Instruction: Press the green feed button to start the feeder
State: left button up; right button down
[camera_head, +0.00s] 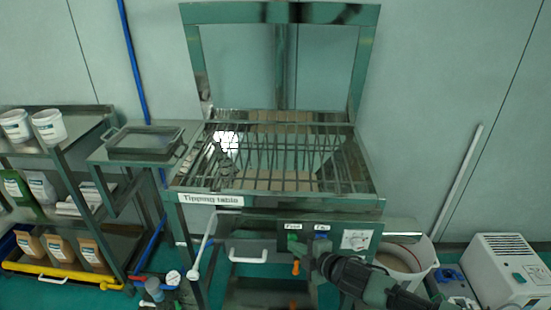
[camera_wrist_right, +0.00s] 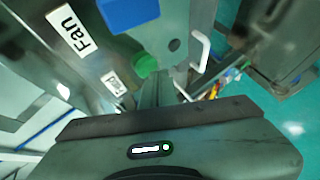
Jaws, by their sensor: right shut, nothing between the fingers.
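The green feed button (camera_head: 292,238) sits under the "Feed" label (camera_head: 293,226) on the dark panel at the front of the tipping table. In the right wrist view the green button (camera_wrist_right: 146,65) shows just beyond the fingertips. My right gripper (camera_head: 306,250) comes in from the lower right, shut and empty, with its tips close to the green button. In the wrist view the shut fingers (camera_wrist_right: 155,88) point at the button's lower edge; I cannot tell whether they touch it. My left gripper is not in view.
A white handle (camera_head: 248,256) is left of the panel. An orange knob (camera_head: 296,267) hangs below it. A white bucket (camera_head: 405,258) stands to the right.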

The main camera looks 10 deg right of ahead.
jog(key=shift+w+d, duration=0.1)
jog(key=shift+w, duration=0.25)
jog(key=shift+s, duration=0.1)
jog(key=shift+s+p, duration=0.35)
jog(key=shift+p, duration=0.05)
jog(key=shift+s, duration=0.1)
jog(key=s, duration=0.2)
jog(key=s+a+p, duration=0.2)
jog(key=s, duration=0.1)
jog(key=shift+s, duration=0.3)
